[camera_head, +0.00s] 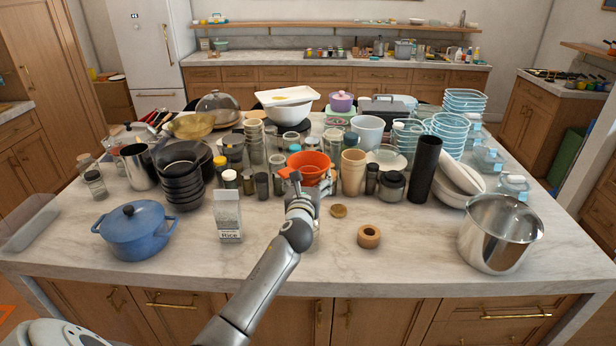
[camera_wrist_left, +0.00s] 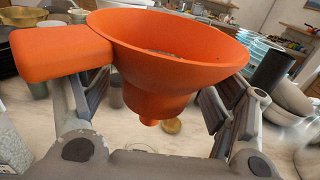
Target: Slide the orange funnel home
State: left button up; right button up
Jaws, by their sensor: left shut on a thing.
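The orange funnel (camera_head: 309,166) has a wide bowl, a short spout and a block-like tab on its left side. It fills the upper part of the left wrist view (camera_wrist_left: 170,55), bowl up and spout down. My left gripper (camera_head: 302,193) is shut on the funnel, with its fingers on both sides of the funnel's body. The funnel is held above the counter, near the jars in the middle of the island. What lies right behind the funnel is hidden. My right gripper is not in view.
A rice carton (camera_head: 228,215) and a blue pot (camera_head: 134,230) stand to the left. A wooden ring (camera_head: 368,236) and a small round lid (camera_head: 339,211) lie to the right. Jars and a tall black cylinder (camera_head: 423,169) crowd behind. The front counter strip (camera_head: 330,268) is mostly clear.

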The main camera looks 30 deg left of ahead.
pick_arm(q)
jog(key=shift+r+p, duration=0.15)
jog(key=shift+p, duration=0.15)
notch_tip(320, 180, down, 6)
jog(key=b, duration=0.4)
jog(key=shift+b, duration=0.4)
jog(key=shift+s+p, duration=0.1)
jog(key=shift+p, duration=0.55)
dwell(1.1)
jog(key=shift+f+b, duration=0.75)
jog(key=shift+f, duration=0.2)
jog(key=shift+f+b, duration=1.2)
jog(key=shift+f, duration=0.25)
jog(key=o, duration=0.9)
jog(key=shift+o, duration=0.4)
